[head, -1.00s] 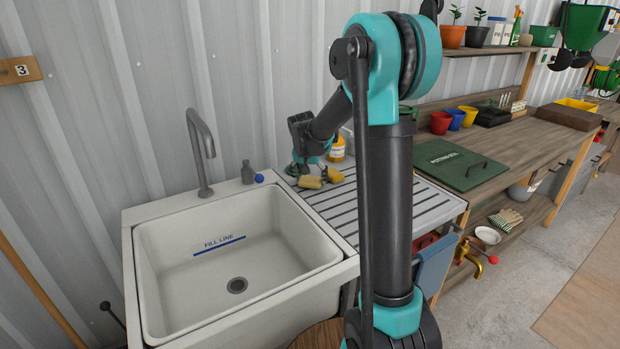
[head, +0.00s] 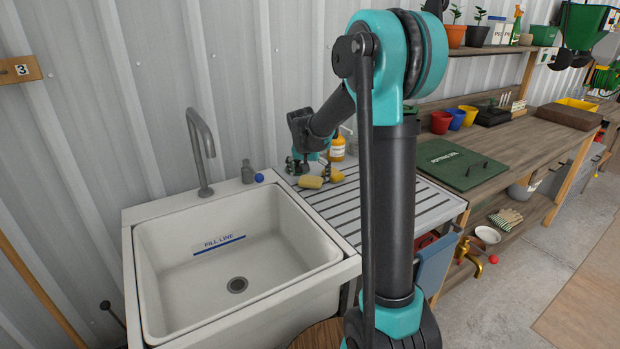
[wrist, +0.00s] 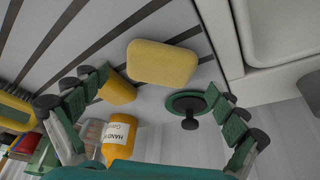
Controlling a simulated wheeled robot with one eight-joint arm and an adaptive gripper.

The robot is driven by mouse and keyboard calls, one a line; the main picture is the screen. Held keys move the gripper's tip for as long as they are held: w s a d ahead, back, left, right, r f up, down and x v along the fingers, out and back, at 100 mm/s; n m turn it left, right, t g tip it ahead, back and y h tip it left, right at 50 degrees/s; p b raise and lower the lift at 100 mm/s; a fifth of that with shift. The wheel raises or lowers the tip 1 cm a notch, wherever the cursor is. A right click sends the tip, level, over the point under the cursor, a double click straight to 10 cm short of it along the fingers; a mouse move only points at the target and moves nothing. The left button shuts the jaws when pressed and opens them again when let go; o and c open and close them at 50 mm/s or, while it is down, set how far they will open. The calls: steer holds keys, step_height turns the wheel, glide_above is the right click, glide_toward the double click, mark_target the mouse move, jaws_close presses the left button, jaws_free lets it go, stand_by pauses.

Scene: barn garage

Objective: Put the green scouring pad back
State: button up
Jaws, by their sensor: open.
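A round green disc with a dark knob (wrist: 188,108), which I take for the green scouring pad, lies on the light surface between the fingers in the wrist view, nearer the right one. Its head view is largely hidden by my gripper. My gripper (wrist: 162,95) is open and empty, with a finger on either side of the picture. In the head view my gripper (head: 308,167) hangs low over the back left corner of the grooved drainboard (head: 385,202). A yellow sponge (wrist: 162,63) lies beside the disc; a second yellow piece (wrist: 117,88) lies near the left finger.
An orange hand-cleaner bottle (wrist: 118,138) stands close by; it also shows in the head view (head: 337,149). The white sink (head: 215,285) is empty. A grey bottle (head: 248,172) and a blue-topped item (head: 259,178) stand on its back rim. The front of the drainboard is clear.

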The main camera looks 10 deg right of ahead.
steer(key=v, duration=1.1)
